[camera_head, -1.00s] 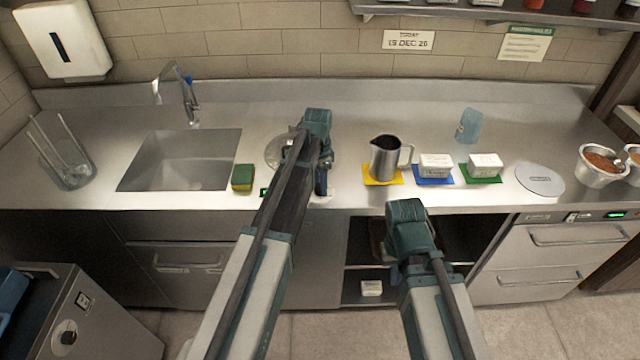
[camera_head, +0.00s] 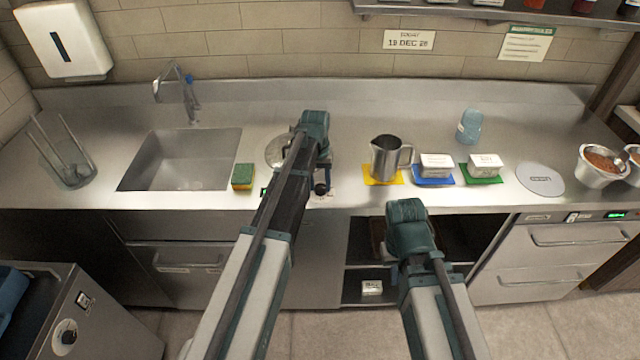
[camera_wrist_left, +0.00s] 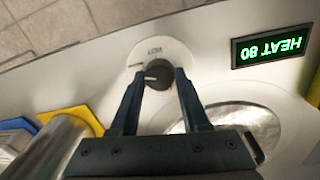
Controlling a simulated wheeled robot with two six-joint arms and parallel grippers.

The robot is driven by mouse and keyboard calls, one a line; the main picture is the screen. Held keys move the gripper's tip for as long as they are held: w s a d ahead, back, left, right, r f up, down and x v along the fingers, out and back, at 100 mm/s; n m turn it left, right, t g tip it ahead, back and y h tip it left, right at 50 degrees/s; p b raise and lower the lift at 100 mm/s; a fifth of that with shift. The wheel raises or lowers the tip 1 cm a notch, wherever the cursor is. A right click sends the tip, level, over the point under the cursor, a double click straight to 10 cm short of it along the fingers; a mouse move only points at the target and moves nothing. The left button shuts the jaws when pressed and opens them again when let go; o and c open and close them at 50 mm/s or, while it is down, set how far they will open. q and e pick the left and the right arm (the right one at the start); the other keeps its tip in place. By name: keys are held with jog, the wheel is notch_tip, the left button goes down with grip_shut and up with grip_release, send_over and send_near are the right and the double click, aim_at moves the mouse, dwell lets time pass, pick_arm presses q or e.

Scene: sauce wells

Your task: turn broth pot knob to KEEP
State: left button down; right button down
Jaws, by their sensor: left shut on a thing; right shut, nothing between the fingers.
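The broth pot knob (camera_wrist_left: 158,73) is dark and round with a pale pointer mark, on a white round dial plate (camera_wrist_left: 139,52). Its lettering is upside down and too small to read surely. My left gripper (camera_wrist_left: 159,76) has its two blue fingers on either side of the knob, shut on it. In the head view the knob (camera_head: 321,189) shows at the counter's front edge, below my left gripper (camera_head: 322,178). A green display (camera_wrist_left: 270,47) beside it reads HEAT 80, upside down. My right gripper (camera_head: 394,270) is low before the open cabinet, its fingers mostly hidden by my arm.
A round metal lid (camera_head: 278,152) lies left of my left gripper. A green and yellow sponge (camera_head: 243,176) is by the sink (camera_head: 180,160). A steel jug (camera_head: 386,158) on a yellow mat (camera_head: 372,177) stands to the right, with two white blocks beyond it.

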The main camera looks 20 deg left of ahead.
aim_at(318, 188)
pick_arm(q)
jog(key=n, duration=0.5)
jog(key=shift+s+n, duration=0.1)
jog(key=shift+n, duration=2.4)
jog(key=shift+t, duration=0.3)
jog(key=shift+c, duration=1.9)
grip_release()
jog(key=shift+r, duration=0.15)
notch_tip(318, 188, up, 14)
jog(key=p, duration=1.4)
jog(key=shift+s+a+f, duration=0.15)
jog(key=shift+s+f, duration=0.05)
jog(key=shift+s, duration=0.1)
